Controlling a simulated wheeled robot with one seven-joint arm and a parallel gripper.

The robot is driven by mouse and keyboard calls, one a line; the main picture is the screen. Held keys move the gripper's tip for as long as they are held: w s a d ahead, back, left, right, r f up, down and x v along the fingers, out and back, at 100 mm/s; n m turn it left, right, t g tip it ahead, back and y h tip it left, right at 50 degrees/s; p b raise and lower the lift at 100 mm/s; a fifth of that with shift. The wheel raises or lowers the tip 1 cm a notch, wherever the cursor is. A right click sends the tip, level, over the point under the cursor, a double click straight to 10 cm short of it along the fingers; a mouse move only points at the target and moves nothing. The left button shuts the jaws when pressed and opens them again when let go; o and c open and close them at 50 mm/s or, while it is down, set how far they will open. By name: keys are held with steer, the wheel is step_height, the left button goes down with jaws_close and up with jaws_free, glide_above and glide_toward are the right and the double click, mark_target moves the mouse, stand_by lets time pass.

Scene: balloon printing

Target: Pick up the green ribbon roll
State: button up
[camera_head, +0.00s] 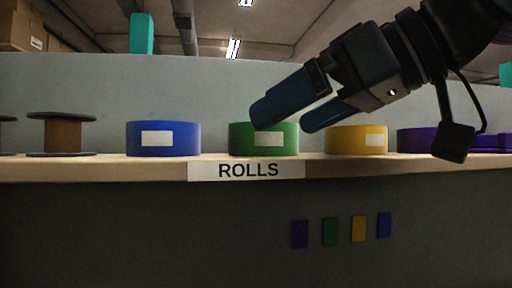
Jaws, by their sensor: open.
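The green ribbon roll (285,139) sits on the shelf in the middle of the head view, with a pale label on its front. My gripper (283,120) comes in from the upper right, tilted down to the left. Its two dark blue fingers are apart with nothing between them. One fingertip overlaps the upper front of the green roll in the picture; I cannot tell whether it touches. The other finger is to the right, between the green and yellow rolls in the picture.
A blue roll (181,140) stands left of the green one, a yellow roll (345,140) right, purple rolls (416,141) further right. A brown spool (62,134) is at the left. The shelf (110,167) carries a "ROLLS" sign (246,171). A grey wall (90,85) rises behind.

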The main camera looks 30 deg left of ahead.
steer(key=x, duration=0.5)
steer(key=shift+w+a, duration=0.2)
steer(key=shift+a, duration=0.2)
steer(key=c, duration=0.7)
steer(key=shift+r, duration=0.1)
